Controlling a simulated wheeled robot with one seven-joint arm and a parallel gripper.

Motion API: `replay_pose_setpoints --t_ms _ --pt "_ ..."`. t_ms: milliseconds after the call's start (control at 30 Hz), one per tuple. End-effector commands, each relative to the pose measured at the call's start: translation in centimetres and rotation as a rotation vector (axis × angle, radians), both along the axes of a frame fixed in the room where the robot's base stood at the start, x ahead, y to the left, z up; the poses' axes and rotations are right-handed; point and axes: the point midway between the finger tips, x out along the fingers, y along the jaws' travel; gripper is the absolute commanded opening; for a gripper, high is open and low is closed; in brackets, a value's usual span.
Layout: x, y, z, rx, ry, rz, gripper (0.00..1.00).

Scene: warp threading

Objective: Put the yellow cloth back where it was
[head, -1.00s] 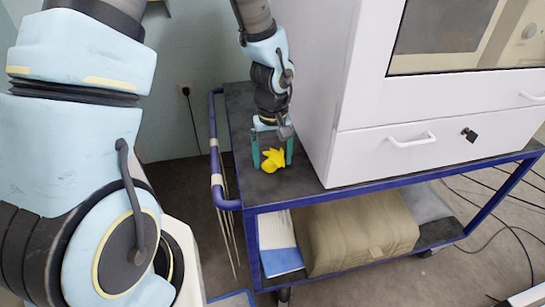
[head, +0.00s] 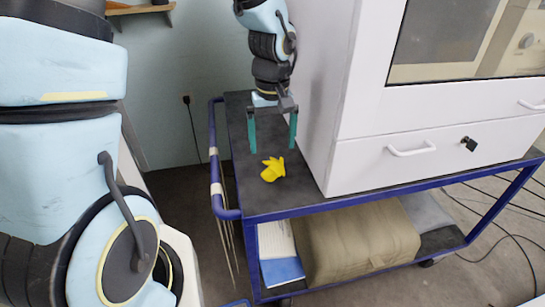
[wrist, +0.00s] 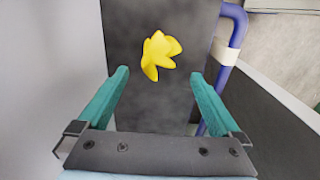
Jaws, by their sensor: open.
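The yellow cloth (head: 272,169) lies crumpled on the dark top of the blue-framed cart (head: 262,202), left of the white cabinet. It also shows in the wrist view (wrist: 160,54), on the dark surface beyond the fingertips. My gripper (head: 272,147) is open and empty. Its two teal fingers point down above and behind the cloth, apart from it. In the wrist view my gripper (wrist: 158,76) has its fingers wide apart, with nothing between them.
The white cabinet (head: 335,160) with a drawer stands on the cart, right of the cloth. The cart's blue handle (head: 216,170) rises at the left. The lower shelf holds a khaki bundle (head: 355,240) and a blue-white item (head: 281,262). Bare cart top surrounds the cloth.

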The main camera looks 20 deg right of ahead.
Motion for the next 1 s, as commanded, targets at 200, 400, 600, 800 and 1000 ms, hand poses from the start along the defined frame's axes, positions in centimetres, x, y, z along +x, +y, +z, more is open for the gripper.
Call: replay_pose_setpoints --t_ms 200,400,600,800,1000 --pt "0.1 -0.1 3.0 -0.002 -0.002 0.001 1.0" --pt "0.0 0.0 3.7 -0.001 0.001 0.0 1.0" --pt "1.9 5.2 4.1 -0.006 -0.021 0.015 1.0" --pt "3.1 18.1 4.9 -0.019 -0.087 0.03 1.0" --pt "1.6 24.8 5.1 -0.019 -0.133 0.03 1.0"
